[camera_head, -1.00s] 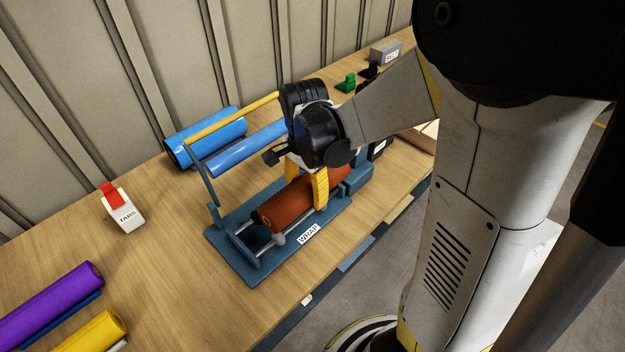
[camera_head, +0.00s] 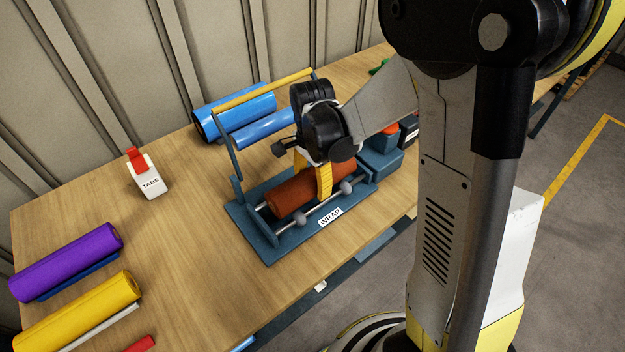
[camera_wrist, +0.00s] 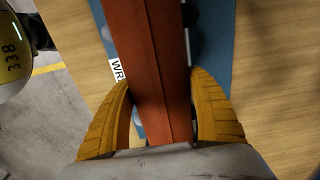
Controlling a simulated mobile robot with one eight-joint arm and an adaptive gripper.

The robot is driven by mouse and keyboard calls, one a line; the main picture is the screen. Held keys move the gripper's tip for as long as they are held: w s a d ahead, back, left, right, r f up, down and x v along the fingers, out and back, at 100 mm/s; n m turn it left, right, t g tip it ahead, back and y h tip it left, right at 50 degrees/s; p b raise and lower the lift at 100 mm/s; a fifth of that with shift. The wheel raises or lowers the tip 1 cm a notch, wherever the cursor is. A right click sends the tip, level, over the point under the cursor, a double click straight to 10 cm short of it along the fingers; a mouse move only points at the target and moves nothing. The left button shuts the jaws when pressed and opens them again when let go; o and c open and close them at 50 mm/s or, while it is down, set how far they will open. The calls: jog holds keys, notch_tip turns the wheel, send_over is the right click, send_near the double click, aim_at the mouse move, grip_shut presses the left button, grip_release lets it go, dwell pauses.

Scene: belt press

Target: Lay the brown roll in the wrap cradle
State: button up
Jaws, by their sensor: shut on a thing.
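The brown roll (camera_head: 292,195) is an orange-brown cylinder lying lengthwise over the rods of the wrap cradle (camera_head: 266,251), a blue frame labelled WRAP with a raised yellow-topped bar at its back. My gripper (camera_head: 312,182) is above the cradle, pointing down, shut on the brown roll with a yellow finger on each side. In the wrist view the roll (camera_wrist: 160,70) runs between both yellow fingers of my gripper (camera_wrist: 161,100), with the blue cradle base (camera_wrist: 217,60) beneath. The roll appears to be at rod height; I cannot tell whether it rests fully on the rods.
A large blue roll (camera_head: 235,112) lies behind the cradle. A white TABS dispenser (camera_head: 149,180) stands at the left. Purple (camera_head: 66,260) and yellow (camera_head: 80,312) rolls lie at the front left. The wooden table (camera_head: 190,235) is clear left of the cradle.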

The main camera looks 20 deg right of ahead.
aim_at(313, 173)
jog(key=shift+f, duration=0.15)
jog(key=o, duration=1.5)
jog(key=shift+c, duration=0.2)
notch_tip(313, 173, up, 12)
jog(key=p, duration=0.4)
jog(key=shift+r, duration=0.2)
jog(key=s+r+n+t, duration=0.7)
jog(key=s+n, duration=0.5)
jog(key=n, duration=0.2)
jog(key=shift+v, duration=0.95)
